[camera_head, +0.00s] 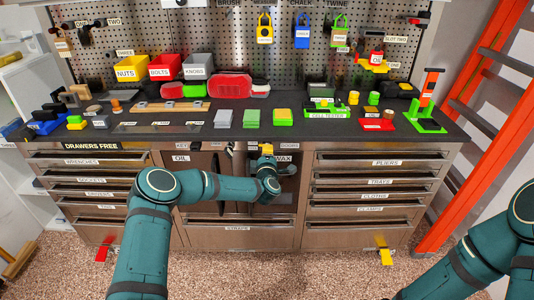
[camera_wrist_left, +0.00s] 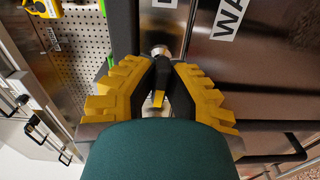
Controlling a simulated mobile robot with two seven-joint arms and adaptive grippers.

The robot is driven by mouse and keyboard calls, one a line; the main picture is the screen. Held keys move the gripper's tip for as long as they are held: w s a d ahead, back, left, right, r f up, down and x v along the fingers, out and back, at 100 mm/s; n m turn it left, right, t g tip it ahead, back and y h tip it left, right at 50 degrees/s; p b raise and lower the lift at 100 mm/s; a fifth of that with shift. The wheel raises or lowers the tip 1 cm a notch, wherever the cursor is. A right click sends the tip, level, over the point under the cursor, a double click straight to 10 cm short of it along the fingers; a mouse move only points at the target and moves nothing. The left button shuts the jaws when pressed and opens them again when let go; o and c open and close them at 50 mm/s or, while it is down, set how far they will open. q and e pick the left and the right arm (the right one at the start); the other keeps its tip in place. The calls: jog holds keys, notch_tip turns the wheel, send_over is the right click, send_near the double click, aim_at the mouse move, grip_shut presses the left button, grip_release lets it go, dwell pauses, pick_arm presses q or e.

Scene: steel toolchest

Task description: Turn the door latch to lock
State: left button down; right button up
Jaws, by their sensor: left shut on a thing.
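The door latch (camera_wrist_left: 158,78) shows in the left wrist view as a short black lever with a yellow end, on a round silver base. It sits on the steel cabinet front between my gripper's fingers. My left gripper (camera_wrist_left: 160,88) has yellow ridged pads on both sides of the lever and is shut on it. In the head view my left gripper (camera_head: 266,152) is at the upper edge of the middle cabinet doors (camera_head: 205,195), by the "WAX" label, and mostly hides the latch. My right arm shows at the lower right, but its gripper is out of view.
The dark worktop (camera_head: 190,132) above holds bins, blocks and tools. Labelled drawers (camera_head: 375,195) flank the doors. A red drawer stop or pedal (camera_head: 104,248) and a yellow one (camera_head: 385,255) stand low in front. An orange ladder (camera_head: 465,130) stands at right.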

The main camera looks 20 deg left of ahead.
pick_arm(q)
jog(key=shift+r+m, duration=0.15)
jog(key=shift+m, duration=1.75)
jog(key=c, duration=1)
grip_release()
jog(key=v, duration=1.2)
